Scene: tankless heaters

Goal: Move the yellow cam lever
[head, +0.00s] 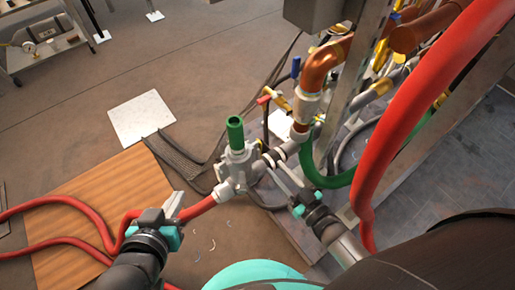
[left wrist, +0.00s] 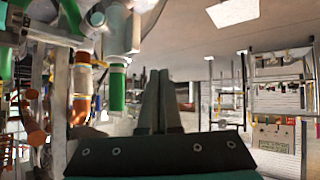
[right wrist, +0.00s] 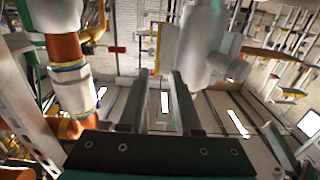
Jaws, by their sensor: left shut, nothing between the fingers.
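A yellow lever (head: 281,101) sits on the pipework left of the orange-brown pipe in the head view, beside a red handle. I cannot tell for sure that it is the cam lever, as other yellow parts (head: 382,87) show further right. My left gripper (head: 177,202) is shut and empty, left of the grey valve with the green cap. Its fingers lie together in the left wrist view (left wrist: 158,75). My right gripper (head: 276,168) is open, its fingers by the grey pipe below the lever. Its fingers stand apart in the right wrist view (right wrist: 153,80), with nothing seen held.
The grey valve with a green cap (head: 236,135) stands between my grippers. A thick red hose (head: 430,100) arches at the right, with a green hose (head: 325,180) behind my right gripper. Red hoses cross a wooden board (head: 100,215) at left. Open floor lies behind.

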